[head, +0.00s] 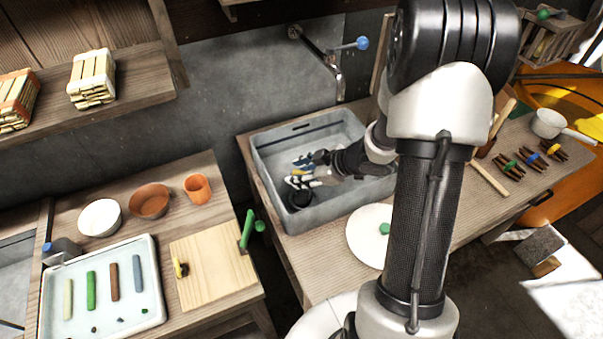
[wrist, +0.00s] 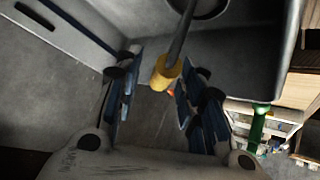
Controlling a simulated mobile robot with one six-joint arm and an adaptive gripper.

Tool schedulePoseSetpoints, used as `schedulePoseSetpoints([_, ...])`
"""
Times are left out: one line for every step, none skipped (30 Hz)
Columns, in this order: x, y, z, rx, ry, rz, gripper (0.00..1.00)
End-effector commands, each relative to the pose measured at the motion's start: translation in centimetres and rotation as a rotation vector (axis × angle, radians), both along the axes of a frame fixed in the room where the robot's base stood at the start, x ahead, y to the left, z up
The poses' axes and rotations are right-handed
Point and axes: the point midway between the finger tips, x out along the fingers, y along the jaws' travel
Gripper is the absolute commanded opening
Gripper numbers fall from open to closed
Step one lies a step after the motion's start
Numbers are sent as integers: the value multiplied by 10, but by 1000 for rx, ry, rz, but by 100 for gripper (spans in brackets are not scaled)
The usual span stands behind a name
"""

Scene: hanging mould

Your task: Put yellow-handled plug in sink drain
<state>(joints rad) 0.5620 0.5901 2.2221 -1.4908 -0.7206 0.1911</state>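The yellow handle (wrist: 167,74) is at the end of a thin grey rod in the wrist view, inside the grey sink (head: 345,208). The rod runs up towards a dark round thing (wrist: 200,6); whether it joins it I cannot tell. A dark round thing (head: 300,198) also shows in the sink's front left in the head view. Whether it is the drain or the plug's body is unclear. My gripper (wrist: 152,78) is open, low in the sink. The handle shows between its blue-padded fingers, nearer the right one, with a gap to the left finger.
The sink walls stand close around my gripper. A tap (head: 335,68) hangs over the sink's back. A round white board (head: 370,238) lies on the counter in front. A green-handled thing (head: 247,230) stands left of the sink, by a wooden board (head: 215,278).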

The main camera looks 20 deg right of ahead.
Motion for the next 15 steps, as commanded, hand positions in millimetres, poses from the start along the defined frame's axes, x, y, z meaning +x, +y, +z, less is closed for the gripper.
schedulePoseSetpoints([-5,-5,9,-1,-1,-4,37])
schedulePoseSetpoints([-8,-7,13,-1,-1,-4,37])
schedulePoseSetpoints([-13,-11,20,-1,-1,-6,37])
schedulePoseSetpoints([-17,-13,24,-1,0,-5,37])
schedulePoseSetpoints([-21,-16,29,-1,0,-5,37])
schedulePoseSetpoints([-27,-20,36,-2,-1,-7,37])
schedulePoseSetpoints([-31,-23,41,-2,-1,-5,37])
schedulePoseSetpoints([-35,-25,46,-1,-1,-6,37])
schedulePoseSetpoints([-40,-28,52,-1,-1,-4,37])
schedulePoseSetpoints([-44,-31,56,-1,-1,-6,37])
schedulePoseSetpoints([-48,-34,60,-2,-1,-4,37])
schedulePoseSetpoints([-52,-37,65,-2,-1,-5,37])
schedulePoseSetpoints([-56,-38,68,-2,0,-5,37])
schedulePoseSetpoints([-58,-40,71,-2,-1,-4,37])
schedulePoseSetpoints([-61,-42,74,-2,-1,-4,37])
